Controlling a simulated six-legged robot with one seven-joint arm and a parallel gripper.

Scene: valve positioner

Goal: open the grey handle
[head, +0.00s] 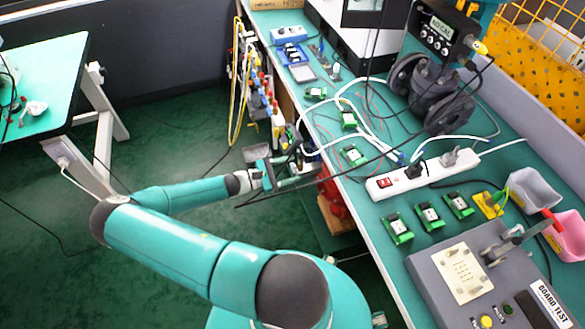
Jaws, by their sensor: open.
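My gripper (285,171) is at the end of my teal arm, near the left edge of the long workbench. Its fingers are apart and look empty. A small grey part (257,153) shows just above and left of the gripper, beside a dark cluster of fittings (291,150). It may be the grey handle, but it is too small to tell. I cannot tell whether the gripper touches these fittings; part of them is hidden behind it.
The workbench (440,205) runs along the right, holding green circuit boards, a white power strip (410,177), cables and a grey board-test box (485,285). Yellow cables (238,90) hang at its left side. A red object (334,195) is below its edge.

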